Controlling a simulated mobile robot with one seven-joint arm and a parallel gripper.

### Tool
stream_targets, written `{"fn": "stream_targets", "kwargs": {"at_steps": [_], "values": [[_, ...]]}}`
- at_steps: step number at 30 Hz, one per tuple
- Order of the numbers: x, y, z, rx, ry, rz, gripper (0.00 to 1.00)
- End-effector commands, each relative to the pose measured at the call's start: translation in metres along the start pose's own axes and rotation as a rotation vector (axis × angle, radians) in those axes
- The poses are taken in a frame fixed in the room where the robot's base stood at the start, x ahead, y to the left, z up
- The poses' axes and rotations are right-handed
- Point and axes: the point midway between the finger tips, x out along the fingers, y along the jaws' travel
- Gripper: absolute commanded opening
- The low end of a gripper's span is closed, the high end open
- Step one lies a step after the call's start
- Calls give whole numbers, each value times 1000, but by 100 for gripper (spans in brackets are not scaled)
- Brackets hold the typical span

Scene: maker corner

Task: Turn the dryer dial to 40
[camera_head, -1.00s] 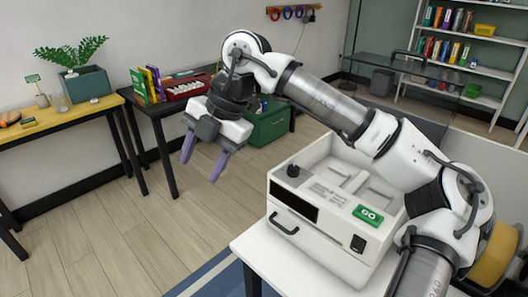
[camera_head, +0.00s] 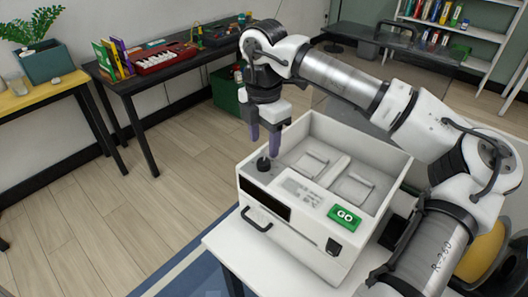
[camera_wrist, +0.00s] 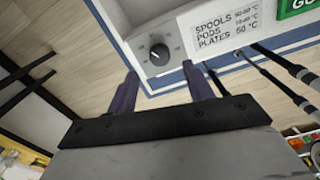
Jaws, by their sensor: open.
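The dryer (camera_head: 300,222) is a white box on a white table, with a dark display window and a green GO label on its front panel. Its black dial (camera_head: 263,164) sits at the panel's left end. In the wrist view the round dial (camera_wrist: 159,52) shows with small marks around it; the number it points to is too small to read. My gripper (camera_head: 265,145) is open and empty, pointing down just above the dial. In the wrist view the gripper's two purple fingers (camera_wrist: 160,70) stand on either side of the dial, apart from it.
A printed label (camera_wrist: 224,30) beside the dial lists spools, pods and plates with temperatures. The dryer's raised back walls (camera_head: 360,135) rise behind the panel. A black side table (camera_head: 150,88) with books and a red keyboard stands behind left. Floor to the left is clear.

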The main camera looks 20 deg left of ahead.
Motion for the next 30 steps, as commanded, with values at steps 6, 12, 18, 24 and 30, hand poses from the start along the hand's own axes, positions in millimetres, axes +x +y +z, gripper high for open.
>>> {"fn": "stream_targets", "kwargs": {"at_steps": [6, 12, 18, 24, 30], "values": [[37, 0, -1, -2, 3, -1, 52], [54, 0, 0, -2, 0, 0, 52], [58, 0, 0, -2, 0, 1, 52], [57, 0, 0, -2, 0, 0, 40], [57, 0, 0, -2, 0, 0, 14]]}}
